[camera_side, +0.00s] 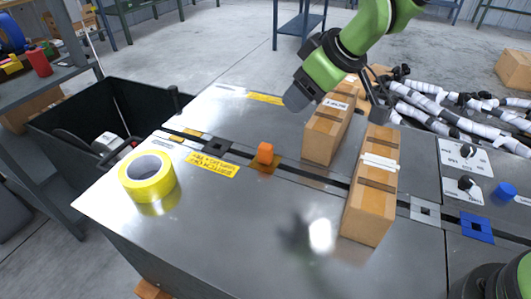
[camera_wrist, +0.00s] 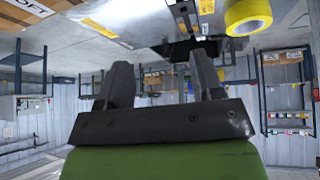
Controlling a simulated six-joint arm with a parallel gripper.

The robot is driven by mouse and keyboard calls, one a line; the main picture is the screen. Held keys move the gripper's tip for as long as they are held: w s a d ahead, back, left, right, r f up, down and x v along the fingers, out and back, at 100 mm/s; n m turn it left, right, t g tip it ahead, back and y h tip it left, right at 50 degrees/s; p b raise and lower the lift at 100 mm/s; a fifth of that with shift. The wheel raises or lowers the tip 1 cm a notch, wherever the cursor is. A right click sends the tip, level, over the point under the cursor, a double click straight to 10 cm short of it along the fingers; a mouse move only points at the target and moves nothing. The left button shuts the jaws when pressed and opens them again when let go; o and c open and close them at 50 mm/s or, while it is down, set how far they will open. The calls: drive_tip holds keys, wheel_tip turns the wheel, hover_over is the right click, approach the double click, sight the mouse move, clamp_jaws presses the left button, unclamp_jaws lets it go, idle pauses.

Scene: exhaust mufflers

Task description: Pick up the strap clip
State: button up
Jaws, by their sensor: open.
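My gripper (camera_wrist: 160,62) is open, with its two dark fingers apart and nothing between them in the wrist view. In the side view, my gripper (camera_side: 298,94) hangs above the metal table, near the upper end of the left cardboard box. No part is plainly recognisable as the strap clip. A small orange piece (camera_side: 265,152) sits on an orange square on the table, below and left of my gripper. A small white bar (camera_side: 380,162) lies on top of the right box. I cannot tell whether either is the clip.
The left box (camera_side: 323,137) and right box (camera_side: 366,206) stand on the table (camera_side: 245,228). Yellow tape (camera_side: 148,177) lies at the left, also in the wrist view (camera_wrist: 248,16). A black bin (camera_side: 110,100) is beyond the left edge. The table's front middle is clear.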

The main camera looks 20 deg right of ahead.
drive_tip(key=n, duration=0.2)
hover_over(266, 146)
drive_tip(key=s, duration=0.3)
wheel_tip(266, 146, down, 10)
drive_tip(key=f, duration=0.2)
drive_tip(key=w+f, duration=0.2)
drive_tip(key=shift+d+f, duration=0.15)
drive_tip(key=shift+f, duration=0.15)
drive_tip(key=shift+x, duration=0.95)
drive_tip(key=shift+w+r, duration=0.1)
drive_tip(key=c, duration=1.1)
drive_tip(key=shift+o, duration=0.2)
wheel_tip(266, 146, up, 10)
clamp_jaws()
